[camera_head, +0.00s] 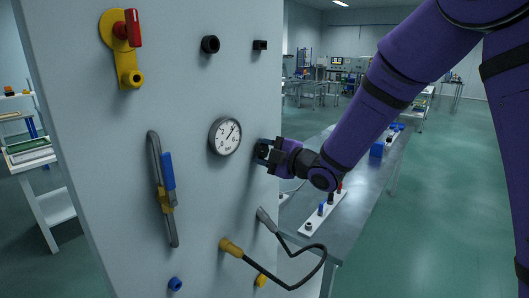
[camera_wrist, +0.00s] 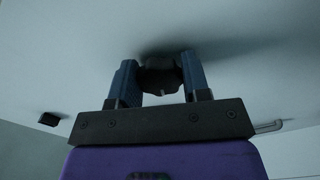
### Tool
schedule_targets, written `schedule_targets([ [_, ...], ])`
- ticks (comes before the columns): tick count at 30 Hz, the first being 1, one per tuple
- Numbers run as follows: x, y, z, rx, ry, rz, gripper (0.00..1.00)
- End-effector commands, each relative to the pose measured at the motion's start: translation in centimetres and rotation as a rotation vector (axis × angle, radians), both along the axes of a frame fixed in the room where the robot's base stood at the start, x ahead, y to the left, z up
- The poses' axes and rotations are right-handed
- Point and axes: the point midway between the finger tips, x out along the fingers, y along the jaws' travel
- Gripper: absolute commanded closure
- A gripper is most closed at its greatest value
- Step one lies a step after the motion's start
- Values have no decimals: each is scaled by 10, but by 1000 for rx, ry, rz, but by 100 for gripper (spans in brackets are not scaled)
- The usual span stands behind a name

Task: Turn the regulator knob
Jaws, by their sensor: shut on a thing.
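The regulator knob (camera_wrist: 160,76) is black and sits on the pale panel (camera_wrist: 60,65) between my fingers in the wrist view. My gripper (camera_wrist: 158,80) has a blue finger on each side of the knob and is shut on it. In the head view my gripper (camera_head: 264,151) reaches the panel (camera_head: 200,200) from the right, just right of the round gauge (camera_head: 225,136). The knob is mostly hidden there by my fingers. The gauge's dark needle points to the upper right.
The panel also holds a red-handled yellow valve (camera_head: 124,45), two black fittings (camera_head: 210,44) at the top, a pipe with a blue lever (camera_head: 167,171), and a looped cable (camera_head: 290,287) with a yellow plug (camera_head: 231,247). A grey table (camera_head: 370,190) stands behind my arm.

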Motion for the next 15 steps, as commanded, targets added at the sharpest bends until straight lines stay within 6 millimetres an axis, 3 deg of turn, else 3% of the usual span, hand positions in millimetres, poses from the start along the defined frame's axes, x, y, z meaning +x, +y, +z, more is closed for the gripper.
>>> schedule_targets([
  [15, -1, 0, -2, 300, 387, -1, 80],
])
